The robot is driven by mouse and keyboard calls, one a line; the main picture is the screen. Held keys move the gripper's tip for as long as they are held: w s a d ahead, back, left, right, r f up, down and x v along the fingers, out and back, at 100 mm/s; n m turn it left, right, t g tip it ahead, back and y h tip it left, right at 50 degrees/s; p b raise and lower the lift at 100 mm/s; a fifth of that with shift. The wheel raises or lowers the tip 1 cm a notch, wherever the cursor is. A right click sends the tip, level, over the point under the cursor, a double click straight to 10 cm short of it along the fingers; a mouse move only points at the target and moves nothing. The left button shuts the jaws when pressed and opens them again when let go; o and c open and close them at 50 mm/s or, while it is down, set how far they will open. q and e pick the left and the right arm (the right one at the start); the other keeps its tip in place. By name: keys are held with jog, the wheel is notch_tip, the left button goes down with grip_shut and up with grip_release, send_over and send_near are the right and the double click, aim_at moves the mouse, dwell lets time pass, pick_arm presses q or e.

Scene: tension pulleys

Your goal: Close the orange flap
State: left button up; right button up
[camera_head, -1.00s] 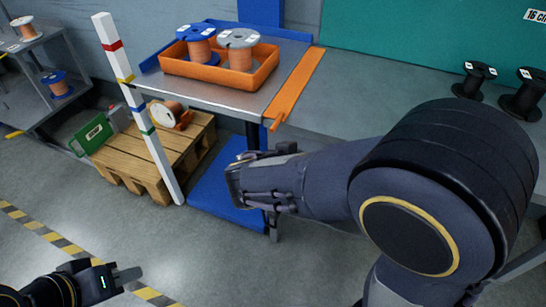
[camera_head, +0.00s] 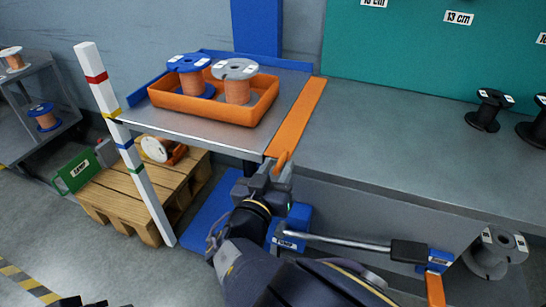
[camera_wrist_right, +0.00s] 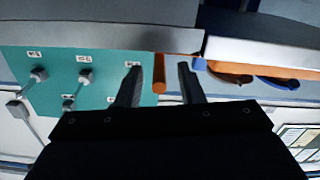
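The orange flap (camera_head: 299,112) is a long narrow strip along the right edge of the grey table. An orange handle (camera_head: 281,161) sticks out at its near end. My right gripper (camera_head: 275,172) is just below and around that handle. In the right wrist view, my right gripper (camera_wrist_right: 160,82) has its two fingers apart, and the orange handle (camera_wrist_right: 159,73) stands between them, nearer the left finger. I cannot tell whether a finger touches it. Of my left arm, only dark bits show at the bottom left edge of the head view.
An orange tray (camera_head: 200,108) with a blue spool (camera_head: 190,75) and a grey spool (camera_head: 236,82) stands on the table. A grey counter (camera_head: 390,135) adjoins on the right. A striped white post (camera_head: 125,145) and a wooden pallet (camera_head: 125,207) are at left.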

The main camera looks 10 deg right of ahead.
jog(key=shift+d, duration=0.1)
grip_shut()
